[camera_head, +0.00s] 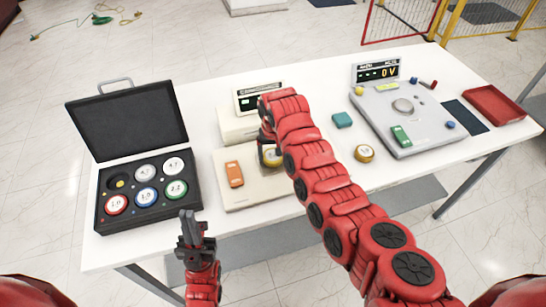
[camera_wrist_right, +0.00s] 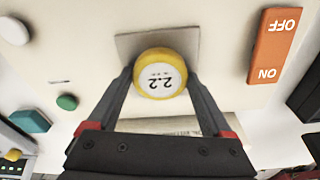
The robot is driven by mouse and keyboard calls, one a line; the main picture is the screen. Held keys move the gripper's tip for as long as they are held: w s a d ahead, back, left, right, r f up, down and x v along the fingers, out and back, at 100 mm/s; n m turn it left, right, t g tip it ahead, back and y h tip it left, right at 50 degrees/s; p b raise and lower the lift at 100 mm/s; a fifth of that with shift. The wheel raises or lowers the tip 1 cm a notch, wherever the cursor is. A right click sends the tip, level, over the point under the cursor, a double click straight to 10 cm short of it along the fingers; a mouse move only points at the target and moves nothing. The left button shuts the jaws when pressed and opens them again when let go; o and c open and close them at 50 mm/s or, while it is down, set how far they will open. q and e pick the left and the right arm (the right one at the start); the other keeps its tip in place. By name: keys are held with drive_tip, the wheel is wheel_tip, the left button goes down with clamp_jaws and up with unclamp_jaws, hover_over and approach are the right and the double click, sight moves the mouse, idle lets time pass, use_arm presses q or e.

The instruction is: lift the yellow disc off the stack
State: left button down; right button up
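A yellow-rimmed disc marked 2.2 (camera_wrist_right: 160,73) sits on a square grey plate (camera_wrist_right: 128,44) in the right wrist view. In the head view the yellow disc (camera_head: 272,157) is on the beige device, partly covered by my right arm. My right gripper (camera_wrist_right: 160,72) has one finger on each side of the disc, with the tips very close to its rim. I cannot tell whether they press on it. Anything under the disc is hidden. My left gripper (camera_head: 187,215) is empty in front of the table's edge, seen edge-on, so its opening is unclear.
An open black case (camera_head: 107,222) holds several coloured discs at left. The beige device (camera_head: 265,192) has an orange switch (camera_head: 234,174). Another yellow disc (camera_head: 364,153), a teal block (camera_head: 342,120), a grey meter unit (camera_head: 420,135) and a red tray (camera_head: 495,104) stand to the right.

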drive_tip(key=c, duration=0.7)
drive_tip(key=shift+r, duration=0.1)
